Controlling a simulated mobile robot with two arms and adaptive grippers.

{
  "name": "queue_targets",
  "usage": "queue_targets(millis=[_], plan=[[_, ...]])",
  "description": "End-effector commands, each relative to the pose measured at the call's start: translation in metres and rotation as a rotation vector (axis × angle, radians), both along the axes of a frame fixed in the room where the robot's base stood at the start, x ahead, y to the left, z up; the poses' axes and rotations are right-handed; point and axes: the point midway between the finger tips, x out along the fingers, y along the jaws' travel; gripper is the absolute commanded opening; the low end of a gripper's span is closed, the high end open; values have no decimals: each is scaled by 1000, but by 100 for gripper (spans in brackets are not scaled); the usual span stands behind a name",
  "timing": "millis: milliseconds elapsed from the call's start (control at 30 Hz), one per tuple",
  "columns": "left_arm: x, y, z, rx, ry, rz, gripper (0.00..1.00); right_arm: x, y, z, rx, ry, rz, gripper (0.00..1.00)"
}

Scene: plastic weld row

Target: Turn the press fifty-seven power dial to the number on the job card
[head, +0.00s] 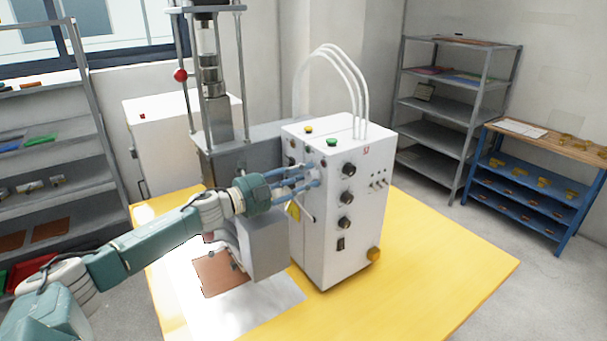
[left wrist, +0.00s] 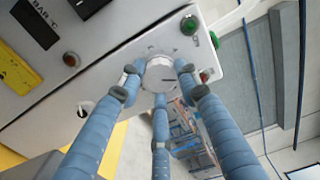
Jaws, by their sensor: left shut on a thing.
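The press's white control cabinet (head: 330,240) stands on the yellow table. My left gripper (head: 312,175) reaches its left-hand face from the left. In the left wrist view, the three blue fingers of my left gripper (left wrist: 160,82) are closed around a round pale dial (left wrist: 160,72) on the white panel. The dial's scale, number and pointer cannot be read. In the head view the fingers and the cabinet's edge hide the dial. No job card number is readable in either view. My right gripper is not in view.
Black knobs (head: 347,170) line the cabinet's front face. A yellow button (head: 309,129) and a green button (head: 331,142) sit on top. The press column (head: 211,70) stands behind my left arm. A brown sheet (head: 219,274) lies below. The table's front right (head: 440,270) is clear.

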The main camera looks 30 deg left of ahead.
Motion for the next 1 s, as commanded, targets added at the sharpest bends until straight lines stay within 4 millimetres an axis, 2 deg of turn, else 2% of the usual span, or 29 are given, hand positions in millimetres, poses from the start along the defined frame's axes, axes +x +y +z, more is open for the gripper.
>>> queue_targets(millis=[300, 733, 767, 833, 1000], plan=[[-1, -3, -4, -74, 37, -6, 7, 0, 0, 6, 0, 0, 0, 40], [-1, -3, -5, -82, 40, -6, 7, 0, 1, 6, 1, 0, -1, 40], [-1, -3, -5, -82, 40, -6, 37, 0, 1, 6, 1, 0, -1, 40], [-1, -3, -5, -81, 40, -6, 51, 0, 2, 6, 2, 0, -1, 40], [-1, -2, -2, -81, 37, -3, 52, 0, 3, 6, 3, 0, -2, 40]])
